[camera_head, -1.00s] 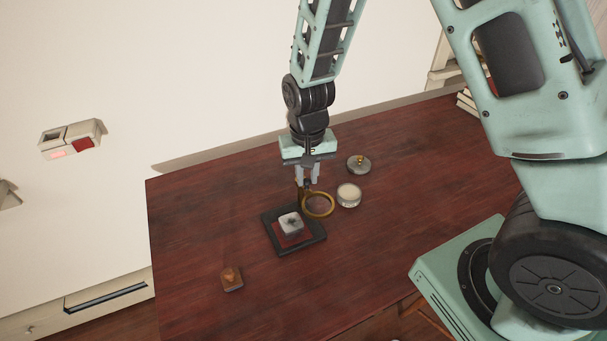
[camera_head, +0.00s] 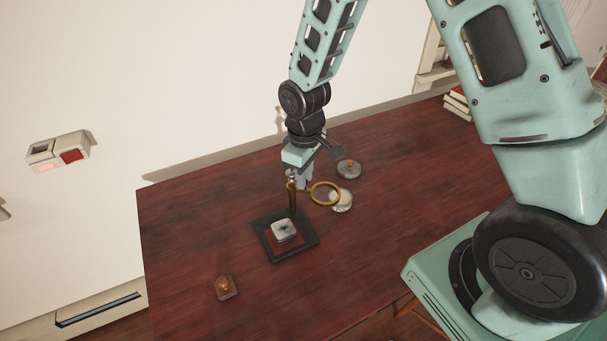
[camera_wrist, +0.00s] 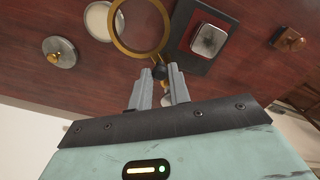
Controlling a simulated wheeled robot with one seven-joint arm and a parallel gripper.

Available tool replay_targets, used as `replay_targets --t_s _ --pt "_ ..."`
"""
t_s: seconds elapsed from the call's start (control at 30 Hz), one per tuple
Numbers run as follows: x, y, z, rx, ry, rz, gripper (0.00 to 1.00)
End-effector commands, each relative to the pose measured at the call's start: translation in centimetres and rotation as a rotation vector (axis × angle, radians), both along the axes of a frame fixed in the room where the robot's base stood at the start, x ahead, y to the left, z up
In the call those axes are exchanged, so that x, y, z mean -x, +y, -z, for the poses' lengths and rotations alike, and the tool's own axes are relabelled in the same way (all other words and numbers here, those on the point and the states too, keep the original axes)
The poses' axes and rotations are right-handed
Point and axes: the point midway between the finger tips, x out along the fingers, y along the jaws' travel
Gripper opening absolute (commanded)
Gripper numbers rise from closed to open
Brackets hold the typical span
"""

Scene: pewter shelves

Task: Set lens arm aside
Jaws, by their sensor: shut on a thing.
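The lens arm's brass ring (camera_head: 325,193) stands out to the back right of its brass post (camera_head: 292,198). In the head view it overlaps the round pale-topped tin. The black stand base (camera_head: 311,243) carries a grey block with a dark mark (camera_head: 284,230), clear of the ring. My gripper (camera_head: 302,182) is at the lens arm beside the post; the post and arm partly hide the fingertips. In the wrist view my gripper (camera_wrist: 162,76) is shut on the lens arm at a dark knob by the ring (camera_wrist: 118,40).
The pale-topped tin (camera_head: 342,204) and a grey lid with a brass knob (camera_head: 348,169) lie right of the stand. A small wooden stamp-like block (camera_head: 225,288) is at front left. Books (camera_head: 457,104) are at the back right. The table's left side is clear.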

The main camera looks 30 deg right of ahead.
Motion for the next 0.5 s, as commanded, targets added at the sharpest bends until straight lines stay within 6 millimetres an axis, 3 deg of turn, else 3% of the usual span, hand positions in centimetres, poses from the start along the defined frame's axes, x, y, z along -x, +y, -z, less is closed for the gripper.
replay_targets --t_s 0.5 --pt "-0.23 -0.12 -0.07 0.0 -0.002 -0.057 0.0"
